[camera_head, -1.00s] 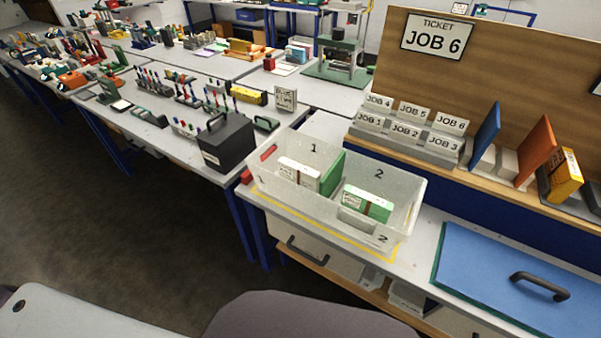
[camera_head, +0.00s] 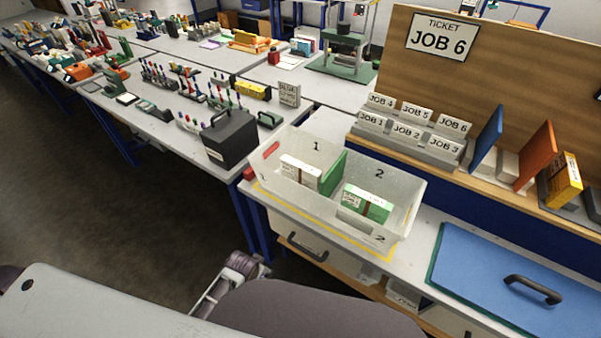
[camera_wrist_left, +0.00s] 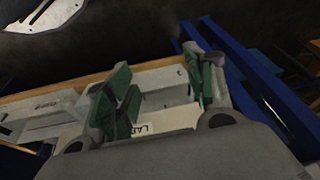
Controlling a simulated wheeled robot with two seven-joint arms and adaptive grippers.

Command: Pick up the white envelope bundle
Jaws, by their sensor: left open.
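The white envelope bundle (camera_head: 300,171) lies in compartment 1 of a clear tote (camera_head: 400,218), with a band around it. A green envelope bundle (camera_head: 367,203) lies in compartment 2, and a green divider (camera_head: 333,173) stands between them. My left gripper (camera_head: 243,265) is low in front of the bench, below the top's front edge and apart from the tote; part of it is hidden behind my own arm. In the left wrist view, its green-padded fingers (camera_wrist_left: 165,98) are spread with nothing gripped. My right gripper is not in view.
A black box with a handle (camera_head: 229,140) stands left of the tote. JOB card holders (camera_head: 407,133) and the JOB 6 ticket board (camera_head: 437,37) are behind. A blue lid with a black handle (camera_head: 480,275) lies to the right. The bench's front edge and drawer (camera_head: 305,246) are close to my left gripper.

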